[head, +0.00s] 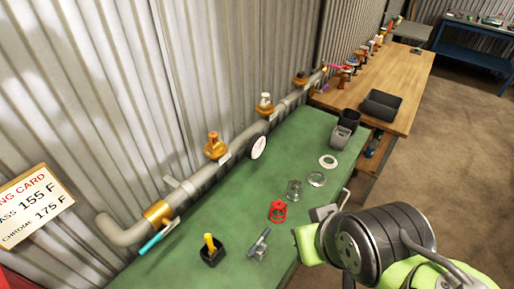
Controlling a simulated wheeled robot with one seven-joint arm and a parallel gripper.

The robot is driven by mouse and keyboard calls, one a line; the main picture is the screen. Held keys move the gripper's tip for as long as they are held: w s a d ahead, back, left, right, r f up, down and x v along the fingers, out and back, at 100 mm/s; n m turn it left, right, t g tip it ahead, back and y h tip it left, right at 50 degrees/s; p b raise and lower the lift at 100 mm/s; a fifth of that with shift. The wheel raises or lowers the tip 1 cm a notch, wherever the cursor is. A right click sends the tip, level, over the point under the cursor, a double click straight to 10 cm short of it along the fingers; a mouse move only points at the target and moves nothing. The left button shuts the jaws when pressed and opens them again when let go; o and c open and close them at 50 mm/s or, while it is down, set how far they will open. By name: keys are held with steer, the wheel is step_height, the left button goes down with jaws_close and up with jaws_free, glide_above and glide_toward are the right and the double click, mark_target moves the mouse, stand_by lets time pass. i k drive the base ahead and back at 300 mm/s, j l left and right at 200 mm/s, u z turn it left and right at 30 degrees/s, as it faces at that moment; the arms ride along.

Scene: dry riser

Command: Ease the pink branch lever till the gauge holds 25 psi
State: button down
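A grey pipe (204,180) runs along the corrugated wall behind a green-topped bench. A small pinkish piece (336,67) shows near the pipe's far end, beside red and orange fittings; it looks like the pink lever, but its angle is too small to tell. A teal lever (159,237) sticks out at the pipe's near end. My green and black arm fills the lower right, over the bench's edge. My gripper cannot be made out.
Brass valves (214,146) stand along the pipe. The green bench (210,220) holds a black cup with a yellow item (210,249), a red ring-like part (278,211), clear jars and a white ring (328,161). A wooden bench (400,80) with a dark tray (381,105) adjoins it. Floor at right is open.

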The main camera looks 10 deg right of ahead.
mark_target(333, 66)
steer(key=i+l, duration=0.15)
steer(key=l, duration=0.25)
steer(key=i+l+u, duration=0.1)
steer(key=l, duration=0.25)
steer(key=i+l, duration=0.25)
steer(key=l, duration=0.15)
steer(key=i+l+u, duration=0.1)
steer(key=l, duration=0.3)
steer(key=i+l, duration=0.15)
steer(key=l, duration=0.25)
steer(key=i+l, duration=0.15)
steer(key=l, duration=0.25)
steer(key=i+l+u, duration=0.1)
steer(key=l, duration=0.25)
steer(key=i+l, duration=0.15)
steer(key=l, duration=0.3)
steer(key=u, duration=0.05)
